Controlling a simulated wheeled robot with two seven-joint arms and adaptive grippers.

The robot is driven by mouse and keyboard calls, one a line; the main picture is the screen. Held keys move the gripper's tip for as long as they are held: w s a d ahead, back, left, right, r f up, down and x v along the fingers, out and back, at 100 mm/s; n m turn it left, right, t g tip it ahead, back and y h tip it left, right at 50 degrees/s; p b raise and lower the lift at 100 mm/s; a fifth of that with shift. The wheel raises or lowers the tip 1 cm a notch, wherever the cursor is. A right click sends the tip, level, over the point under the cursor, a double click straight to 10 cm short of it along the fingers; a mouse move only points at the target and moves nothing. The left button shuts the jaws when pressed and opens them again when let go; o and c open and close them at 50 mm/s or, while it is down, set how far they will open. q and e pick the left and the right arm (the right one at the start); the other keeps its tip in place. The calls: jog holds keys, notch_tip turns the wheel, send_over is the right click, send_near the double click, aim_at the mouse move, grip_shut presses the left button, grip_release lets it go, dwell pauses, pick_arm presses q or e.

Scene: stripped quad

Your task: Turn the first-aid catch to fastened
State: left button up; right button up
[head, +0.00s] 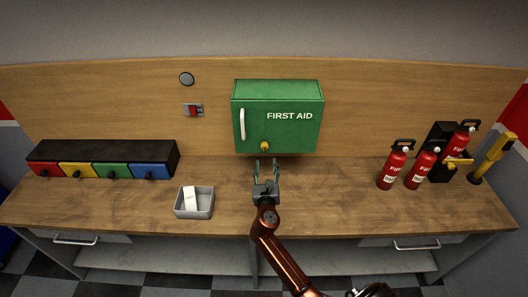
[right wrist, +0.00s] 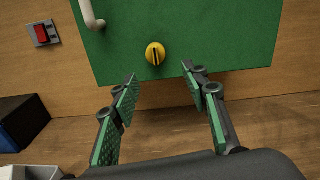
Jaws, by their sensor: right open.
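The green first-aid cabinet (head: 290,135) is fixed on the wooden back panel, its door shut. Its yellow catch (head: 264,146) is a round knob low on the door, below the white handle (head: 242,124). In the right wrist view the catch (right wrist: 155,54) shows a dark line running roughly up and down. My right gripper (head: 266,164) is open and empty, just below and in front of the catch. In the right wrist view its fingertips (right wrist: 162,72) are spread, with the catch beyond them, apart from both. My left gripper is not in view.
A grey bin (head: 180,209) with a white item stands left of my right gripper on the bench. Colored drawers (head: 102,171) are at the left, and red extinguishers (head: 393,166) at the right. A red switch (head: 193,110) is on the panel. The bench around the gripper is clear.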

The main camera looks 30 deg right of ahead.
aim_at(264, 149)
jog(key=shift+n, duration=0.4)
jog(key=x, duration=0.8)
jog(key=shift+w+a+r, duration=0.25)
jog(key=shift+r, duration=0.15)
jog(key=shift+c, duration=0.3)
grip_shut()
